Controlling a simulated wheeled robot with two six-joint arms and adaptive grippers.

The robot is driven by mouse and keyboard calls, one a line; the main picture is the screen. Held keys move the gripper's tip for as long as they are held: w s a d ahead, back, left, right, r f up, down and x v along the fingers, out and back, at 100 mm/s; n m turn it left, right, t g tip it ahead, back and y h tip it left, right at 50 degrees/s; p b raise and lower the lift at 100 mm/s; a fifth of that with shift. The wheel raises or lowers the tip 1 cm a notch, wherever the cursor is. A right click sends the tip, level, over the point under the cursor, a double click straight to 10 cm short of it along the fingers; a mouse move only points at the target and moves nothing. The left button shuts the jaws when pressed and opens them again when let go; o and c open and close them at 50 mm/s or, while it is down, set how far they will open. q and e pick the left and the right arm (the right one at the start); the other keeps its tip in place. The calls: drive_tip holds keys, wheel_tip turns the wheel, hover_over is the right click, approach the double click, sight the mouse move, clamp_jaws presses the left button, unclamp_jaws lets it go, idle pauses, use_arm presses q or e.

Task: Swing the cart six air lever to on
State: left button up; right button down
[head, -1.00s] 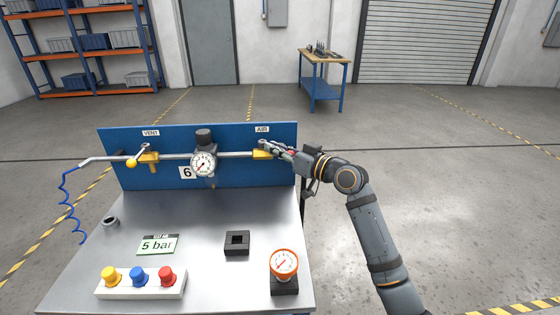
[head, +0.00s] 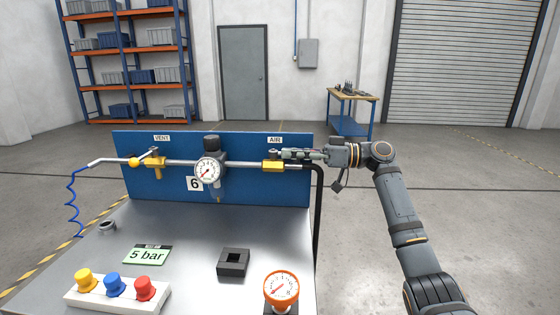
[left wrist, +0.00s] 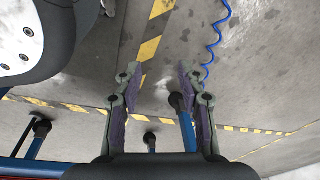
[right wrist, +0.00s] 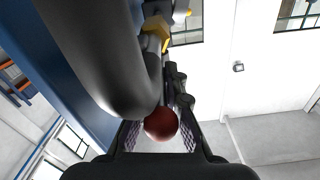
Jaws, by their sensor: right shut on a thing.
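The air valve (head: 274,166) is a yellow body on the pipe under the AIR label (head: 275,140), at the right of the blue panel. Its lever is mostly hidden by my right gripper (head: 304,154), which reaches in from the right, fingers roughly level with the pipe. In the right wrist view a dark red ball knob (right wrist: 160,124) sits between the fingers, and my right gripper is shut on it. The yellow valve (right wrist: 154,38) shows beyond. My left gripper (left wrist: 160,88) shows only in its wrist view, fingers apart and empty, over the floor.
A dark bent pipe (head: 319,200) drops at the panel's right edge, close to my right gripper. The number 6 gauge (head: 209,170) and the yellow vent valve (head: 157,168) are further left. Buttons, a black block and an orange gauge (head: 281,287) stand on the cart top.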

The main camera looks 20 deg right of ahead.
use_arm(q)
drive_tip(key=shift+w+r, duration=0.2)
drive_tip(key=shift+r, duration=0.15)
use_arm(e)
drive_tip(key=shift+w+g, duration=0.1)
drive_tip(key=shift+g, duration=0.2)
drive_tip(key=c, duration=1.4)
unclamp_jaws()
drive_tip(key=shift+a, duration=0.1)
drive_tip(key=v, duration=1.2)
drive_tip(key=shift+f, duration=0.15)
